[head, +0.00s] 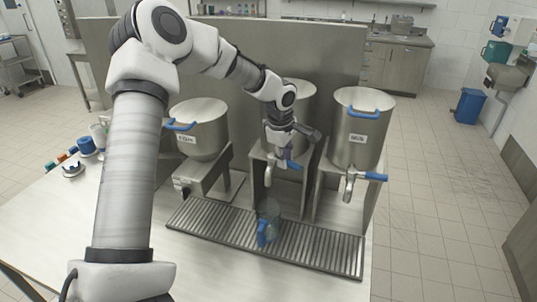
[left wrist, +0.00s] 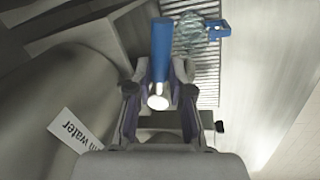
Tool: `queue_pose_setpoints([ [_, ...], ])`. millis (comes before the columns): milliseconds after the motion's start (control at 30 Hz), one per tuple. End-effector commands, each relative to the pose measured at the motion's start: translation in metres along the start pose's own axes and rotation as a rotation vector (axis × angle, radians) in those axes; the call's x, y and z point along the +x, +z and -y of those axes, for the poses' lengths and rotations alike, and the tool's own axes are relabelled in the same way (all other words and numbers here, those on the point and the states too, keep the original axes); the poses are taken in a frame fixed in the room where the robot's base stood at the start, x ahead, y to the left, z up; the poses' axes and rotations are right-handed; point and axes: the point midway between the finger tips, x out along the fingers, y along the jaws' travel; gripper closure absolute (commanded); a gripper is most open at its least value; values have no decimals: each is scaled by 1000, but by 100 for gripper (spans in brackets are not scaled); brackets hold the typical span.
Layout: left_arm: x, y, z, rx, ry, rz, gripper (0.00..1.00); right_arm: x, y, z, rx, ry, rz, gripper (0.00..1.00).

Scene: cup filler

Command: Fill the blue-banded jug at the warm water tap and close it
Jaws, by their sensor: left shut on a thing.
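My left gripper (head: 288,158) is shut on the blue tap lever (left wrist: 161,48) of the middle tank (head: 303,105). In the left wrist view the lever stands between the fingers (left wrist: 158,88), and a tank label ending in "m water" shows beside them. The middle tap's metal spout (head: 269,175) hangs below the gripper. A clear jug (head: 269,210) with a blue handle stands upright on the drip grate under this spout. It also shows in the left wrist view (left wrist: 188,38). I cannot tell whether water is running or how full the jug is. My right gripper is out of view.
A slotted drip grate (head: 315,250) runs along the front of the taps. A tank with a blue-handled tap (head: 349,185) stands right, another tank (head: 200,130) left. Small blue-topped items (head: 87,146) sit at the table's left. The table front is clear.

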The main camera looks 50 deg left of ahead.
Motion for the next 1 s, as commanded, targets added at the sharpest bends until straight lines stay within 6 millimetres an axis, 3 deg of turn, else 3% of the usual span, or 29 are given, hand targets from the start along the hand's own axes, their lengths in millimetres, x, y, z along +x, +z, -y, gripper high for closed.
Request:
queue_pose_setpoints([
  [33, 6, 0, -3, -54, 4, -16, 100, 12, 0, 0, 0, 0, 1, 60],
  [133, 6, 0, -8, -166, 4, -37, 100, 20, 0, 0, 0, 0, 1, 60],
  [1000, 2, -2, -19, -373, 7, -75, 100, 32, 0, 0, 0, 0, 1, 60],
])
